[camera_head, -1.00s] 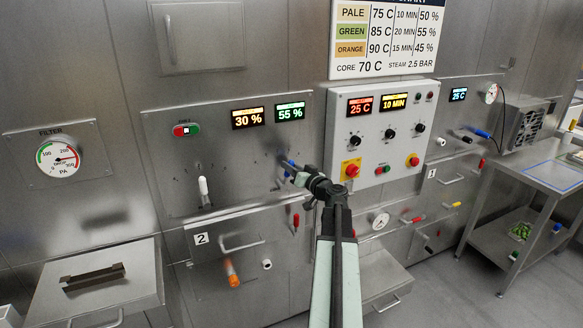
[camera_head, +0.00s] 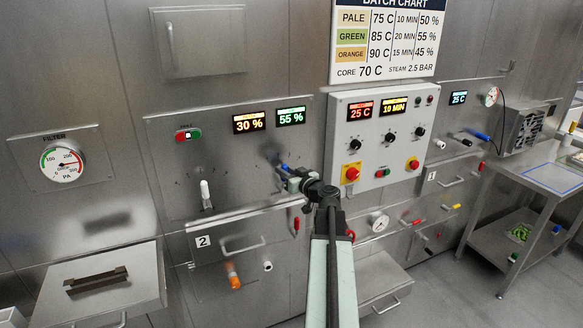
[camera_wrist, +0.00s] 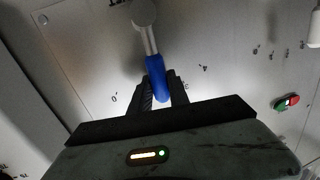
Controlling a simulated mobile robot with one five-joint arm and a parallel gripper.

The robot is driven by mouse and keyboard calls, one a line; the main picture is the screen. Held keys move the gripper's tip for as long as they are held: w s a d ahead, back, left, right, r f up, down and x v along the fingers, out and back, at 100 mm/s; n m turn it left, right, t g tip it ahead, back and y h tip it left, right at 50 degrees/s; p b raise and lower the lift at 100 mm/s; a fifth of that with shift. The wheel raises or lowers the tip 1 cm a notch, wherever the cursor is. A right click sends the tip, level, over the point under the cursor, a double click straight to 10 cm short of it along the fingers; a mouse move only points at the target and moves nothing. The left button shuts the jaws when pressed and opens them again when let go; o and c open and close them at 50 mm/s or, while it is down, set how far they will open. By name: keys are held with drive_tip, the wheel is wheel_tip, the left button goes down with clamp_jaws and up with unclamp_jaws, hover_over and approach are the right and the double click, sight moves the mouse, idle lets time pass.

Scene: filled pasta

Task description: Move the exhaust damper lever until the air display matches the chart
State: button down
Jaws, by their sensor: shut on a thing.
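A lever with a blue handle (camera_head: 284,168) stands on the steel panel below the green air display (camera_head: 291,116), which reads 55 %. My gripper (camera_head: 290,180) is shut on the blue handle; in the wrist view the blue handle (camera_wrist: 157,78) lies between my two dark fingers. A white-handled lever (camera_head: 205,190) stands to the left, below an orange display (camera_head: 249,122) reading 30 %. The batch chart (camera_head: 387,42) lists pale 50 %, green 55 % and orange 45 %. The lever labels are too small to read, and my wrist partly hides the blue lever.
A control box (camera_head: 379,138) with knobs and buttons is close to the right of my gripper. A red-and-green switch (camera_head: 188,135) sits upper left of the white lever. Drawer 2's handle (camera_head: 241,245) juts out below. A side table (camera_head: 540,175) stands at the far right.

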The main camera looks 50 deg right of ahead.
drive_tip(key=shift+w+a+n, duration=0.1)
drive_tip(key=shift+a+n, duration=0.1)
drive_tip(key=shift+n, duration=0.1)
drive_tip(key=c, duration=1.3)
unclamp_jaws()
drive_tip(key=shift+o, duration=0.2)
drive_tip(key=v, duration=0.7)
drive_tip(key=shift+s, duration=0.35)
drive_tip(key=shift+a, duration=0.1)
